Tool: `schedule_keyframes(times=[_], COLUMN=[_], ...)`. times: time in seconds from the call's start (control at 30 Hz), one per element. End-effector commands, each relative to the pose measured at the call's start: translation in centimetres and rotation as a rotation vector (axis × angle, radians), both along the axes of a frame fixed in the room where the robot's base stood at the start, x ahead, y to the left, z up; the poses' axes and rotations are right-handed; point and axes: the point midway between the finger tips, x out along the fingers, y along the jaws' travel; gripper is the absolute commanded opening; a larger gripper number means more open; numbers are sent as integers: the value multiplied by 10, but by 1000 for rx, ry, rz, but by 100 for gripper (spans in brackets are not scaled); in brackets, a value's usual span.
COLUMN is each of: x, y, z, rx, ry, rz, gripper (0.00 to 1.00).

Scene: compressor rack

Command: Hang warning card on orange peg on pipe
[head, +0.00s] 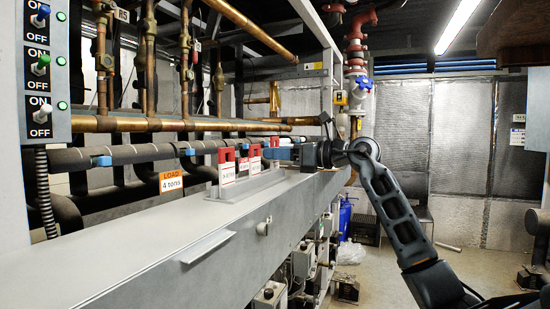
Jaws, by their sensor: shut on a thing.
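Several red-and-white warning cards (227,166) stand upright in a grey holder (241,188) on the long grey ledge. My gripper (278,153) reaches in from the right at the far end of this row. It is shut on a warning card, whose red part (270,151) shows at the fingertips. Its lower part is hidden or too small to make out, so I cannot tell whether it is clear of the holder. A dark insulated pipe (140,154) with blue clips (102,161) runs behind the cards. I cannot make out an orange peg on it.
The grey ledge (150,240) has bare room at the front left, with an orange load label (171,182) behind. Copper pipes (200,125) and a switch panel (40,75) are at the left. A red pipe with a blue valve handle (364,83) rises behind my arm.

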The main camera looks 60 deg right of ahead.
Motion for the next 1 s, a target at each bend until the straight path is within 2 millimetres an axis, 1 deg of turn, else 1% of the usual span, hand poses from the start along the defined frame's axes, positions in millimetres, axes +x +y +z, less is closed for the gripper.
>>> schedule_keyframes(times=[0.03, 0.7, 1.0], x=[0, 0, 0], y=[0, 0, 0], z=[4, 34, 35], rx=[0, 0, 0], ry=[0, 0, 0], rz=[0, 0, 0], gripper=[34, 34, 34])
